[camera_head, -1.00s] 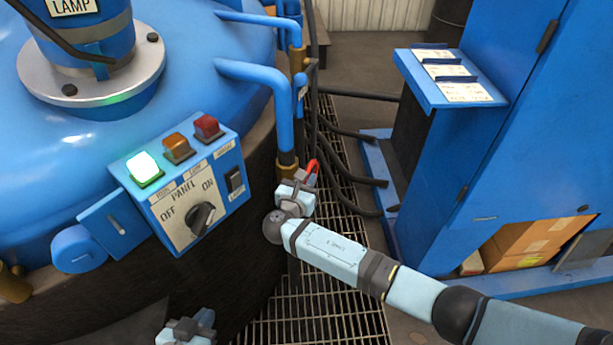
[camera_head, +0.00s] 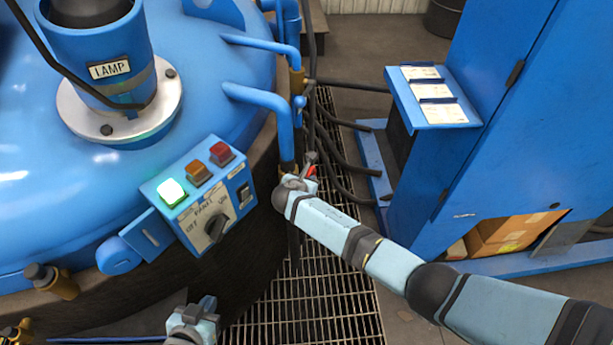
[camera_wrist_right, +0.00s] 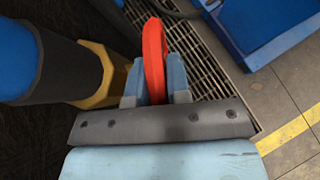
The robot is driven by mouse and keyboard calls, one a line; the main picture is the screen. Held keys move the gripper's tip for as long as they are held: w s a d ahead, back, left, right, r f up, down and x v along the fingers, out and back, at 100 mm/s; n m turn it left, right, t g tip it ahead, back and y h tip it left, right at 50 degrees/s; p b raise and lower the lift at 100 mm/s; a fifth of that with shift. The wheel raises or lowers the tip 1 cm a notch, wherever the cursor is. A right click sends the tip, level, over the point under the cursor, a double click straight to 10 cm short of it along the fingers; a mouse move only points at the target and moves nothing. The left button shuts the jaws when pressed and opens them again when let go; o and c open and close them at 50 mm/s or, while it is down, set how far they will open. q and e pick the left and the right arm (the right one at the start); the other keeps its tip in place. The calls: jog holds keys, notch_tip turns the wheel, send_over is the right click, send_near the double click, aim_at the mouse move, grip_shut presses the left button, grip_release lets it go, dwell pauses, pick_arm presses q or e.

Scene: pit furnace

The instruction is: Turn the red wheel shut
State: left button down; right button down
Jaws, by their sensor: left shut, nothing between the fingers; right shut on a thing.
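The red wheel (camera_wrist_right: 153,58) shows edge-on in the right wrist view, between the two fingers of my right gripper (camera_wrist_right: 155,85), which is shut on its rim. In the head view only a small red piece of the wheel (camera_head: 312,171) shows beside the right gripper (camera_head: 298,180), at the brass fitting below a blue pipe. The gripper hides most of the wheel there. My left gripper (camera_head: 196,318) is at the bottom of the head view, shut and empty, away from the wheel.
A blue panel box (camera_head: 203,200) with a lit green lamp and a black knob is left of the right gripper. The blue furnace vessel (camera_head: 210,75) fills the left. A blue cabinet (camera_head: 500,130) stands at right. Dark hoses (camera_head: 335,160) run above the floor grating (camera_head: 310,305).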

pick_arm(q)
jog(key=shift+d, duration=0.15)
jog(key=shift+r, duration=0.3)
pick_arm(e)
jog(key=c, duration=1.1)
grip_release()
jog(key=shift+r, duration=0.1)
pick_arm(q)
jog(key=shift+r+p, duration=0.75)
jog(key=shift+p, duration=0.15)
pick_arm(e)
jog(key=v, duration=1.3)
jog(key=shift+s+a+r, duration=0.15)
jog(key=shift+s+r, duration=0.05)
jog(key=shift+s, duration=0.05)
